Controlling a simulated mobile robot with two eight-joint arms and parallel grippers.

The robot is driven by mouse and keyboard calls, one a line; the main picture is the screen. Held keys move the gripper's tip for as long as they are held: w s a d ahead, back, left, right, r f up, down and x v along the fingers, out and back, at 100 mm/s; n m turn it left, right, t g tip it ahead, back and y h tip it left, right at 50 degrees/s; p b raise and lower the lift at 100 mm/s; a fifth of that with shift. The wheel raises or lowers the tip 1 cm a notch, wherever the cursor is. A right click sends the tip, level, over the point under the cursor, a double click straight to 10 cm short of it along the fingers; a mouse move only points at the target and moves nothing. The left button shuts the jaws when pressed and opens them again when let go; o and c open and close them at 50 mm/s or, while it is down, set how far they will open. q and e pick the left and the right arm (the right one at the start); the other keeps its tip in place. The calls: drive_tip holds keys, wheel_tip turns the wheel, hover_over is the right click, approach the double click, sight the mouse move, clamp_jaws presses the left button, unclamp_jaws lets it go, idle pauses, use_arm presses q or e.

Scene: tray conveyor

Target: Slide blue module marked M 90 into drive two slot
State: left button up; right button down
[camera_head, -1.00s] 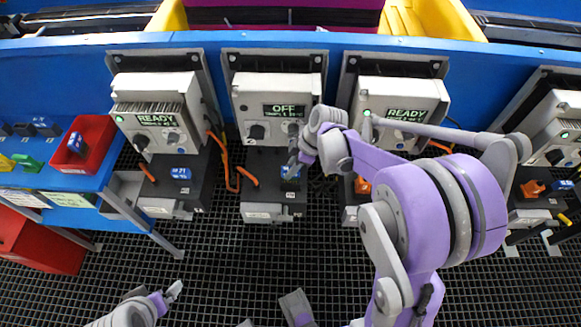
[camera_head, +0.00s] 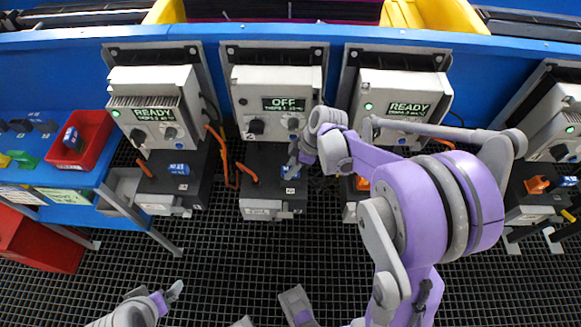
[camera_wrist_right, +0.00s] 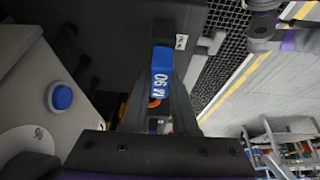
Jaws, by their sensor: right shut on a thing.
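The blue module, marked M 90 in the right wrist view (camera_wrist_right: 160,75), is between the fingers of my right gripper (camera_wrist_right: 165,105). In the head view the module (camera_head: 290,173) is at the top of the black box (camera_head: 262,195) under the middle drive (camera_head: 275,88), whose display reads OFF. My right gripper (camera_head: 294,160) reaches it from the right and partly hides it. How deep the module sits in the slot cannot be told. My left gripper (camera_head: 172,293) is low at the left, away from the drives; its opening is unclear.
Drives reading READY stand left (camera_head: 158,108) and right (camera_head: 402,105) of the middle one. An orange cable (camera_head: 226,160) hangs beside the middle box. A red bin (camera_head: 92,148) holding a blue module sits on the left shelf. Dark mesh flooring lies open below.

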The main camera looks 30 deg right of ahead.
drive_tip(key=shift+f, duration=0.4)
drive_tip(key=c, duration=0.6)
unclamp_jaws()
drive_tip(key=p+v, duration=0.1)
drive_tip(key=v, duration=1)
drive_tip(key=s+a+r+m+t+h+p, duration=0.3)
drive_tip(key=s+a+r+m+p, duration=0.4)
drive_tip(key=s+a+m, duration=0.3)
drive_tip(key=s+m+h+p, duration=0.1)
drive_tip(key=s, duration=0.2)
drive_tip(key=shift+a+m, duration=0.2)
drive_tip(key=shift+m, duration=0.2)
